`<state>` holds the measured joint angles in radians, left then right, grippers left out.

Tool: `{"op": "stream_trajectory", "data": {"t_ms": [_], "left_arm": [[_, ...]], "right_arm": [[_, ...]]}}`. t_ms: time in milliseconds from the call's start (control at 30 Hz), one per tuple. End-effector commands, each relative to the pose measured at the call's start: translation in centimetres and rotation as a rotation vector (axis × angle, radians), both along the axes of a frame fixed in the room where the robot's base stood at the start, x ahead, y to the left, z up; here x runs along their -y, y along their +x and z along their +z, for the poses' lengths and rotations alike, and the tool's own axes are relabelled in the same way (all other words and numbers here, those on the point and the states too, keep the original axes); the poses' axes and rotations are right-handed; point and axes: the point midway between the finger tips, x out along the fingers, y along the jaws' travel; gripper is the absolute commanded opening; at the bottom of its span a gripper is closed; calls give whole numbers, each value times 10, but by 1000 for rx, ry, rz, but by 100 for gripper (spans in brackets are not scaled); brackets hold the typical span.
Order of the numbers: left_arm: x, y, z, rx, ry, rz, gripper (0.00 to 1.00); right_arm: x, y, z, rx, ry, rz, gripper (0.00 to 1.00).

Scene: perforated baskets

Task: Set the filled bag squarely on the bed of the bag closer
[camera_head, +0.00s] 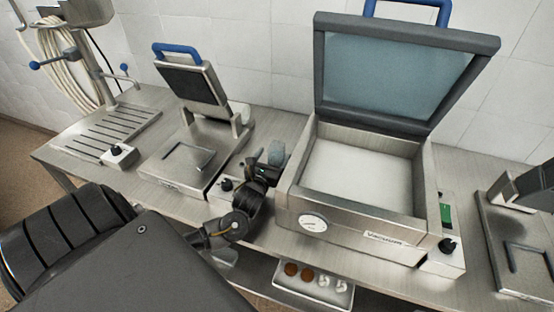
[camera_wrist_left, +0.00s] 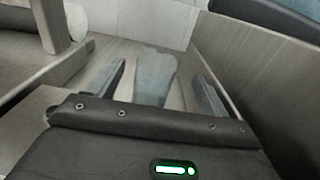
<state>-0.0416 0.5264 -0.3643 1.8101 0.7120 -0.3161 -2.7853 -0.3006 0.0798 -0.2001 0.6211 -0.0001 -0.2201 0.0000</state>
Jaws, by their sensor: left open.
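A pale blue-grey object (camera_head: 277,152), which looks like the bag, stands in the gap between two machines. It also shows between the fingers in the left wrist view (camera_wrist_left: 154,74). My left gripper (camera_head: 268,163) is open, with a finger on each side of it; contact cannot be told. The vacuum machine (camera_head: 362,228) stands right of the gripper, its glass lid raised and its white bed (camera_head: 358,178) bare. A smaller machine with a raised, blue-handled plate (camera_head: 192,84) stands to the left. Which machine is the bag closer is not marked. My right gripper is out of view.
A slotted steel plate (camera_head: 108,133) with a coiled hose behind it is at the far left. Another metal device (camera_head: 515,240) stands at the right edge. A tray (camera_head: 313,290) with brown and white pieces sits below the worktop. The gap around my gripper is narrow.

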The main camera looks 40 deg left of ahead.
Motion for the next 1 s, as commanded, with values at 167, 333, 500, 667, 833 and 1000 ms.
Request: {"op": "stream_trajectory", "data": {"t_ms": [167,333,500,667,833,1000], "left_arm": [[-3,6,3,0,2,1,78],[-16,29,8,-1,2,2,78],[-21,46,6,1,1,0,78],[-22,48,4,0,1,-1,78],[-21,48,4,0,1,-1,70],[-21,47,4,0,1,-1,48]], "right_arm": [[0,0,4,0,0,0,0],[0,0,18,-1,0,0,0],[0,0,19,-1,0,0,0],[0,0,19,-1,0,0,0],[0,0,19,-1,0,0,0],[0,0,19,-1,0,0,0]]}}
